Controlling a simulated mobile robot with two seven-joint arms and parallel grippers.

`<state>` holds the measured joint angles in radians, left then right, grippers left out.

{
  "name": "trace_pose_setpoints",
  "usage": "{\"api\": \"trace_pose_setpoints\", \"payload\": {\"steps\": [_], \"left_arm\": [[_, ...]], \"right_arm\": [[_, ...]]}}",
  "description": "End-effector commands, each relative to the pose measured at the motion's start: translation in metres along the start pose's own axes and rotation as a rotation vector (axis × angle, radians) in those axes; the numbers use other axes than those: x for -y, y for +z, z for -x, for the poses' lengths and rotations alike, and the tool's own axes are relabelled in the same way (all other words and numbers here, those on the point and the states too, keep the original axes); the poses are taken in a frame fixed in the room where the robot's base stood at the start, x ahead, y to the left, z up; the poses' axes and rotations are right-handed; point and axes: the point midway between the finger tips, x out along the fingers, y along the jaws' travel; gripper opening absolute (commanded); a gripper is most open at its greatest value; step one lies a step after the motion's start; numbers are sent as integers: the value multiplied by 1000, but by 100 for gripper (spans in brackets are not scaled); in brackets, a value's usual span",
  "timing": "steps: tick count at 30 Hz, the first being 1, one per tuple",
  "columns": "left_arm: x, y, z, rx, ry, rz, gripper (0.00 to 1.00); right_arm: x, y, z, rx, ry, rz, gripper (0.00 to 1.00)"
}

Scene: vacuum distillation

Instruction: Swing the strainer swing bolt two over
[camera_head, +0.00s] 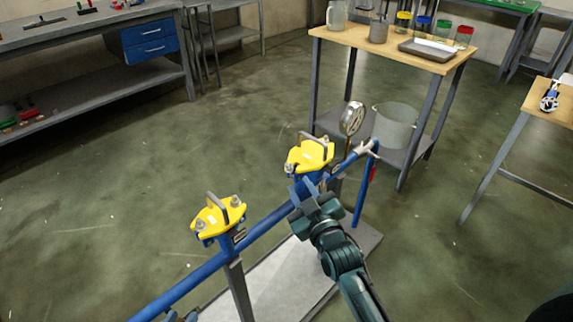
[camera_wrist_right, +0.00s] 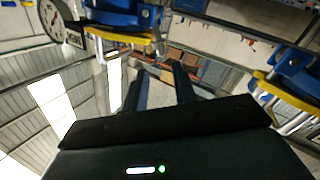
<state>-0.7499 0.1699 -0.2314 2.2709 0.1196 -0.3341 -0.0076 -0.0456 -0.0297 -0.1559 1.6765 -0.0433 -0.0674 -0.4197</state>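Two blue strainers with yellow covers stand on a blue pipe: a near-left one, its cover (camera_head: 213,218) topped by a grey handle, and a far-right one (camera_head: 308,156). Metal swing bolts with nuts sit at the cover edges, one on the near cover (camera_head: 235,201). I see no label telling which bolt is two. My right gripper (camera_head: 305,188) is just below and beside the far strainer, in front of the pipe. In the right wrist view its two dark fingers (camera_wrist_right: 163,85) are apart and empty, below a yellow cover (camera_wrist_right: 122,40).
A round gauge (camera_head: 352,118) rises behind the far strainer, close to a grey bucket (camera_head: 395,125) on the wooden table's lower shelf. The pipe stands over a pale base plate (camera_head: 285,275). The wooden table (camera_head: 345,36) holds jars and a tray. Open floor lies left.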

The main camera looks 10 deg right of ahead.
Motion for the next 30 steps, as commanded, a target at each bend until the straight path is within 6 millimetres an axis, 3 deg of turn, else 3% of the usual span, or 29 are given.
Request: {"api": "trace_pose_setpoints", "payload": {"steps": [6, 13, 26, 30], "left_arm": [[2, 1, 2, -17, -5, -6, 27], [4, 0, 4, -36, -11, -13, 27], [4, -4, 6, -52, -13, -16, 27], [4, -2, 7, -47, -13, -15, 27]], "right_arm": [[0, -1, -50, -4, 1, 1, 27], [0, 0, -85, -3, 1, 2, 27], [0, -1, -97, -2, 0, 2, 27], [0, -1, -97, -2, 0, 3, 18]]}}
